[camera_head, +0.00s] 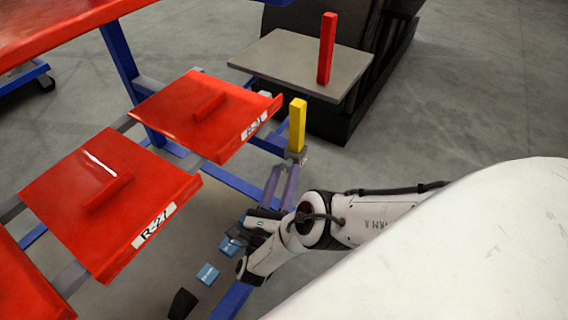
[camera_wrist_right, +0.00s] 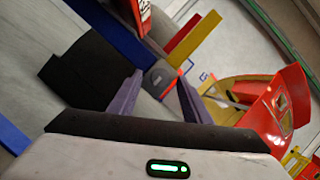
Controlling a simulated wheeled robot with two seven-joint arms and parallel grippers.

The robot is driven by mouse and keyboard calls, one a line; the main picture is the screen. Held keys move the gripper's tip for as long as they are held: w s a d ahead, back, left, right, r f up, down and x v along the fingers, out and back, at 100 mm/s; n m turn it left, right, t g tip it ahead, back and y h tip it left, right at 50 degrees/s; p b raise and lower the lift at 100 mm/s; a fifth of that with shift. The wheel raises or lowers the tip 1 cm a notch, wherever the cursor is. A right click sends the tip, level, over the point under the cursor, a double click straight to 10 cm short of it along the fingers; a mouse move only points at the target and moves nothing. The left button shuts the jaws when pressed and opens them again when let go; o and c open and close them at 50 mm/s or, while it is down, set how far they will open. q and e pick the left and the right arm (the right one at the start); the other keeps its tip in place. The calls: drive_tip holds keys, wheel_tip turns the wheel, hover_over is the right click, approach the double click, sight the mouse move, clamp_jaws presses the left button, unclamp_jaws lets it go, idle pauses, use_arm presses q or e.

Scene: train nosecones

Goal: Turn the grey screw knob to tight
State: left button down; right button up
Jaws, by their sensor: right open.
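The grey screw knob appears to be the dark grey piece (camera_wrist_right: 160,77) in the right wrist view, at the end of the blue frame beside the yellow post. In the head view only a small grey bit (camera_head: 304,158) shows at the foot of the yellow post (camera_head: 297,126). My right gripper (camera_head: 285,170) reaches up to the frame end below this post, with two purple fingers apart. In the wrist view the open fingers (camera_wrist_right: 158,90) stand on either side of the grey piece; I cannot tell whether they touch it. My left gripper is not in view.
A grey plate with a red post (camera_head: 327,48) stands behind. Blue blocks (camera_head: 207,273) lie below my right arm. A red and yellow object (camera_wrist_right: 270,105) is at right in the wrist view.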

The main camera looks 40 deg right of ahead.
use_arm(q)
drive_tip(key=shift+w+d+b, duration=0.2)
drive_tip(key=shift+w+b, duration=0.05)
drive_tip(key=shift+b, duration=0.1)
use_arm(e)
drive_tip(key=v, duration=0.9)
drive_tip(key=shift+s+a+f, duration=0.2)
drive_tip(key=shift+a, duration=0.1)
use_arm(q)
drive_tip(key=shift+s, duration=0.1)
